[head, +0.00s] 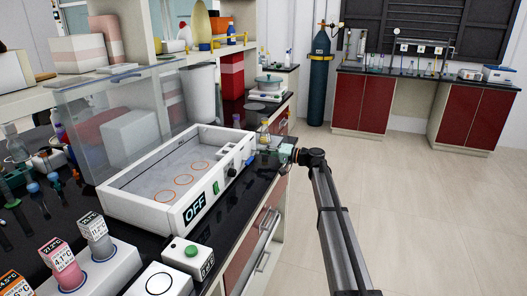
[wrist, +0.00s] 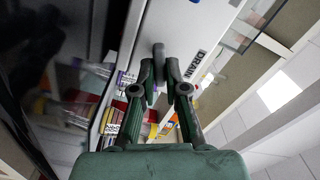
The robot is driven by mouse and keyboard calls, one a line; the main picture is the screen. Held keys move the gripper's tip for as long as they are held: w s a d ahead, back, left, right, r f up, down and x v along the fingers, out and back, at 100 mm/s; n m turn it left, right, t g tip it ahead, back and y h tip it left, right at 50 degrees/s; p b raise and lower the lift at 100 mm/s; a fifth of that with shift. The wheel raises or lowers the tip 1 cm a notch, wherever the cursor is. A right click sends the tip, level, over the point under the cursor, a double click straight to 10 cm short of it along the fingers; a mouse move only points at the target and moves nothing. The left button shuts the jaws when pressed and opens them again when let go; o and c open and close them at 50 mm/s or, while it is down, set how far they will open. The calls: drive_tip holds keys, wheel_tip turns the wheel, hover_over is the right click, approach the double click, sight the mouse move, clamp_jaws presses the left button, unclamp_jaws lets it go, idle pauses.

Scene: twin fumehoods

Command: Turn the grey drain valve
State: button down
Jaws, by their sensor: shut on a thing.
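The grey drain valve (wrist: 158,50) shows in the wrist view as a small rounded lever on a white panel, beside a label reading DRAIN (wrist: 197,66). My gripper (wrist: 160,82) has its two dark fingers closed around the valve's near end. The white water bath (head: 150,207) with an OFF display stands on the black bench in the head view. My gripper (head: 262,152) reaches in from the right to the bath's right end. The valve itself cannot be made out in the head view.
A clear raised lid or shield (head: 75,120) stands behind the bath. A small white box with a green button (head: 188,257) sits in front of it. Bottles and a hotplate (head: 265,95) stand farther back. The floor to the right is clear.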

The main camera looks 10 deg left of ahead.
drive_tip(key=m+p, duration=0.1)
drive_tip(key=m, duration=0.3)
drive_tip(key=shift+m, duration=0.4)
drive_tip(key=shift+f, duration=0.1)
drive_tip(key=c, duration=1.2)
unclamp_jaws()
drive_tip(key=v, duration=1.2)
